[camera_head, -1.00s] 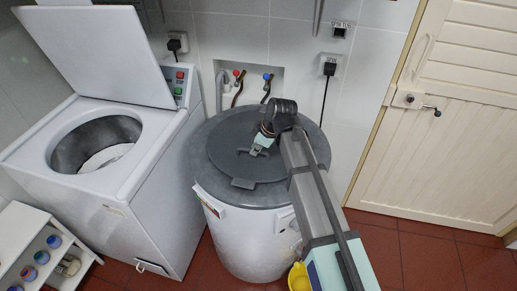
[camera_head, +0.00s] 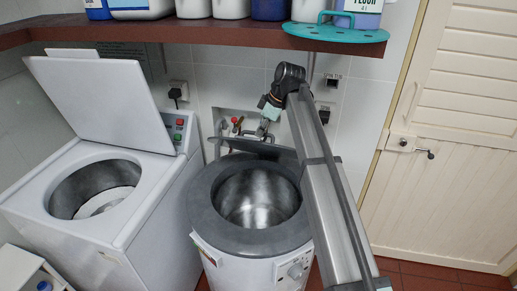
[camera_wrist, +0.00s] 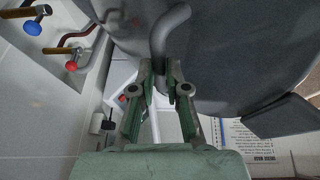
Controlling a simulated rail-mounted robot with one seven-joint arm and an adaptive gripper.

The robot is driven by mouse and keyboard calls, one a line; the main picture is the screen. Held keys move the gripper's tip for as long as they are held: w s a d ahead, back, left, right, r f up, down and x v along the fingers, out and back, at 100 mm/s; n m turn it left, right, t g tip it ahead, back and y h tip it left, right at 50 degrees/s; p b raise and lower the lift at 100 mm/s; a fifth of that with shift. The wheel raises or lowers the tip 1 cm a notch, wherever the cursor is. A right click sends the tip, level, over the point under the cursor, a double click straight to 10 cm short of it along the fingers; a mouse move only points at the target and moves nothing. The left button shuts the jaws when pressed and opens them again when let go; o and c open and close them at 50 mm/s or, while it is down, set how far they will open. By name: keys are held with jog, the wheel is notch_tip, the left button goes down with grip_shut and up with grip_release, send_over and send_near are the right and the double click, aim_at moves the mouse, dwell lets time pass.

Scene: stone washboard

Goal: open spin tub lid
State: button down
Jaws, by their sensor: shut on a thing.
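The spin tub (camera_head: 258,242) is a white round body with a grey top ring, and its shiny metal drum (camera_head: 258,197) is uncovered. Its dark grey lid (camera_head: 238,143) stands raised at the back rim, seen nearly edge-on in the head view. The lid's broad grey face (camera_wrist: 245,45) fills the upper right of the wrist view. My gripper (camera_head: 263,128) is behind the tub at the raised lid. In the wrist view my gripper (camera_wrist: 160,80) is shut on the lid's curved grey handle (camera_wrist: 167,35); the far end of the handle is partly hidden between the fingers.
A white washer (camera_head: 160,215) with its own lid (camera_head: 100,95) up stands at left. A brown shelf (camera_head: 190,32) with bottles hangs above. A blue tap (camera_wrist: 32,28) and a red tap (camera_wrist: 71,65) are on the wall near my gripper. A door (camera_head: 450,160) is at right.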

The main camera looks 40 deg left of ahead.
jog(key=shift+w+a+r, duration=0.15)
jog(key=shift+w+a, duration=0.05)
jog(key=shift+w, duration=0.3)
jog(key=shift+w+a+r, duration=0.15)
jog(key=shift+w+r, duration=0.05)
jog(key=shift+w, duration=0.3)
jog(key=shift+w+a+r, duration=0.15)
jog(key=shift+w+a, duration=0.05)
jog(key=shift+w, duration=0.3)
jog(key=c, duration=1.5)
grip_release()
jog(key=o, duration=0.3)
jog(key=shift+w+a+f, duration=0.2)
jog(key=shift+w+f, duration=0.05)
jog(key=shift+f, duration=0.05)
jog(key=w+d, duration=0.1)
jog(key=d, duration=0.3)
jog(key=w+d+r, duration=0.1)
jog(key=d, duration=0.3)
jog(key=w+d, duration=0.1)
jog(key=d, duration=0.3)
jog(key=shift+w+r, duration=0.1)
jog(key=shift+r, duration=0.2)
